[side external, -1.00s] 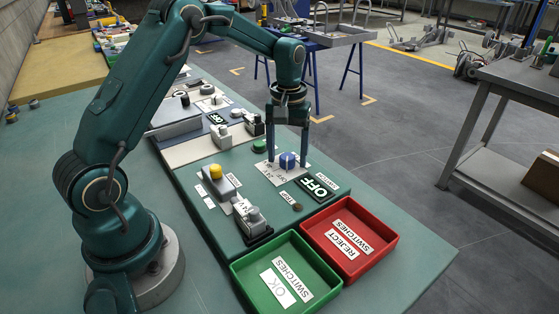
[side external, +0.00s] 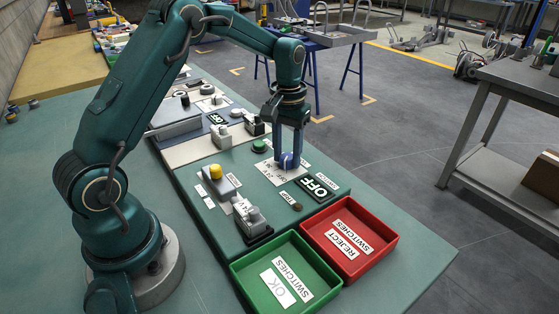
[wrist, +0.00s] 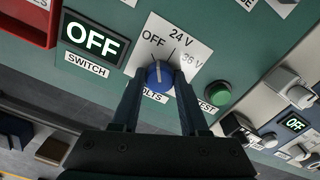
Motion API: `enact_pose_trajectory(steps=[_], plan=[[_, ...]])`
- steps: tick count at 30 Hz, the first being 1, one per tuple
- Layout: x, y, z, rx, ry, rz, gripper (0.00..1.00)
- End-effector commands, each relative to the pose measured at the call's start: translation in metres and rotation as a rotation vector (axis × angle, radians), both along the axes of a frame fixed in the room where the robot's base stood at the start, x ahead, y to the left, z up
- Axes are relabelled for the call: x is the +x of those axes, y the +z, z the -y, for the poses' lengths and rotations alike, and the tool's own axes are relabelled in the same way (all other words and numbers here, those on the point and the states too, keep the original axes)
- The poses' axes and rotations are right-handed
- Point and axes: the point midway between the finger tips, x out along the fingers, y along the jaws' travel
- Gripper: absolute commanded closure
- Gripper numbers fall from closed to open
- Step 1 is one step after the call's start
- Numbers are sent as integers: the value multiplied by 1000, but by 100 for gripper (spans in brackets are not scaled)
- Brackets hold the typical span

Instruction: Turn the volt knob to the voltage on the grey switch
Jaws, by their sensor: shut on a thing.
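The blue volt knob (side external: 286,161) sits on a white dial plate on the green panel. In the wrist view the knob (wrist: 158,76) has a white mark toward the top of the picture, on the OFF side of the dial. The dial plate (wrist: 196,42) reads OFF, 24 V and 36 V. My gripper (side external: 290,157) is shut on the knob, with one finger on each side; it also shows in the wrist view (wrist: 158,88). The grey switch (side external: 252,215) stands on the panel nearer the trays; its small label seems to read 24 V.
A display (wrist: 92,40) beside the dial reads OFF. A green button (wrist: 217,94) is on the knob's other side. A green tray (side external: 240,272) for OK switches and a red tray (side external: 388,240) for reject switches stand at the front. A yellow button (side external: 215,171) is to the left.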

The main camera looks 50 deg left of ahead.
Motion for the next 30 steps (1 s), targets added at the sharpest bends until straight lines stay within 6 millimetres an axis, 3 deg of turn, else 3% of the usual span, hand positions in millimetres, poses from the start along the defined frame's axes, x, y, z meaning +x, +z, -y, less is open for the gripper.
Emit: enact_pose_trajectory(steps=[15,30], plan=[[0,1,-1,0,-432,3,100],[1,1,-1,0,-609,4,100]])
